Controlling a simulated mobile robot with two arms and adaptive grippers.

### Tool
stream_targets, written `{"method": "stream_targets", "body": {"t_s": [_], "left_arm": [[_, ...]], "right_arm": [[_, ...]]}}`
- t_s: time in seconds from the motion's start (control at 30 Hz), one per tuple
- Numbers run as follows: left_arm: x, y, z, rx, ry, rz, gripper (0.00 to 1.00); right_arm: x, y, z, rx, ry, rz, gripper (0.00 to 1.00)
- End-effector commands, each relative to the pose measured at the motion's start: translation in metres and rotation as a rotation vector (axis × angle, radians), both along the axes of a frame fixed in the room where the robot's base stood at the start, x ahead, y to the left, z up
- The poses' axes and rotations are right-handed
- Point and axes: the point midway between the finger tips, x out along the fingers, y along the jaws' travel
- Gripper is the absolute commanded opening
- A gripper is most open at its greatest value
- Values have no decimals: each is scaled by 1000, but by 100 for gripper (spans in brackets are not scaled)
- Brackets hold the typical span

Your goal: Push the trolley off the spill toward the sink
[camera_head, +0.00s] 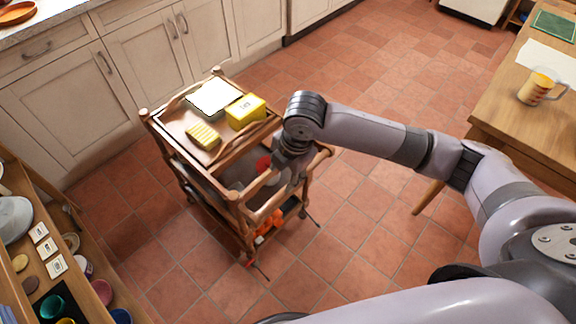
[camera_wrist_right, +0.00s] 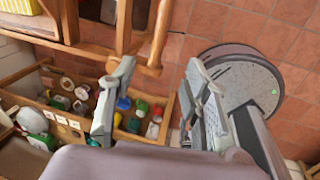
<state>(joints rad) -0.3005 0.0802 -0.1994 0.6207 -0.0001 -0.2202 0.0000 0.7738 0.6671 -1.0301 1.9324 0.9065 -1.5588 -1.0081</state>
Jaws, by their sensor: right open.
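The wooden trolley (camera_head: 192,172) stands on the tiled floor left of centre in the head view. Its top tray holds yellow items, and its lower shelves hold orange and red items. My right gripper (camera_head: 290,160) is at the trolley's near right end, beside its handle rail. In the right wrist view the right gripper (camera_wrist_right: 160,85) is open, its two fingers apart. The trolley's wooden rail (camera_wrist_right: 155,45) shows just beyond the fingertips; I cannot tell whether they touch. No spill or sink can be made out. My left gripper is not in view.
White cabinets (camera_head: 70,95) line the back left. An open shelf unit (camera_head: 85,262) with dishes and jars stands at the lower left, close to the trolley. A wooden table (camera_head: 500,105) with a mug (camera_head: 535,90) is at right. Open tiled floor lies beyond the trolley.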

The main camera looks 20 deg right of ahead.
Motion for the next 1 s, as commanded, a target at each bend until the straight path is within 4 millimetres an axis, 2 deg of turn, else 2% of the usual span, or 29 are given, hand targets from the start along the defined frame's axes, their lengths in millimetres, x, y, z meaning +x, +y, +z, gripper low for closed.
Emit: {"method": "stream_targets", "body": {"t_s": [0.13,0.27,1.0], "left_arm": [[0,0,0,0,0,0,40],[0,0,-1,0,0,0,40],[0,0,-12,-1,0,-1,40]], "right_arm": [[8,-11,3,-32,3,31,44],[9,-11,-6,-33,7,34,44],[32,3,-142,-32,5,33,44]]}}
